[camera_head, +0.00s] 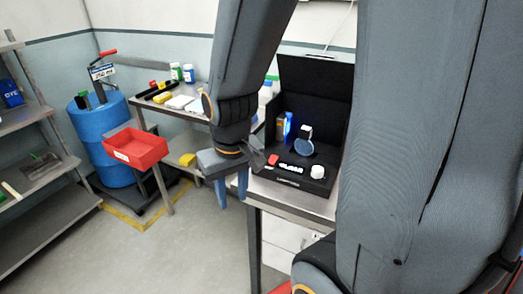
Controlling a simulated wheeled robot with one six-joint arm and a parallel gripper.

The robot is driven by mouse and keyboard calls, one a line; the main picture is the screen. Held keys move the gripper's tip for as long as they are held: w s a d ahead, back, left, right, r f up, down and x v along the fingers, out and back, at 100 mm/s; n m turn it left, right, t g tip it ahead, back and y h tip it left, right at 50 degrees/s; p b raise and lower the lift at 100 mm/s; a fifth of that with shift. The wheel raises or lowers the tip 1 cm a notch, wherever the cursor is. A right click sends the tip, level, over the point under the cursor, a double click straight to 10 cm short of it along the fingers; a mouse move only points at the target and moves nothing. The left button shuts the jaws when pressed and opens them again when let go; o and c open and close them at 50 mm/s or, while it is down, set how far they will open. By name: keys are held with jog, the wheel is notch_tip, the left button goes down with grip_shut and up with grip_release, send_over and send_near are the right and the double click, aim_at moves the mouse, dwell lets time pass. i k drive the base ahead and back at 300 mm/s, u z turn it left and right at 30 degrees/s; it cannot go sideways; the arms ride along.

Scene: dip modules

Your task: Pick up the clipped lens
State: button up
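What looks like the clipped lens (303,147) is a round bluish disc with a small white block at its top. It stands inside a black open case (325,188) on a metal table right of centre. My gripper (232,199) points down to the left of the case, apart from the lens. Its two blue-grey fingers are spread with nothing visible between them. The fingertips are in front of the table's left edge.
The case also holds a glowing blue light (288,127), a red block (273,160) and a white round knob (317,172). Its raised lid (318,80) stands behind. A red bin (135,149), a blue barrel (88,125) and a cluttered side table are at left.

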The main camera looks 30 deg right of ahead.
aim_at(304, 147)
jog(key=u, duration=1.15)
jog(key=k, duration=0.65)
jog(key=z, duration=1.35)
jog(key=i, duration=0.5)
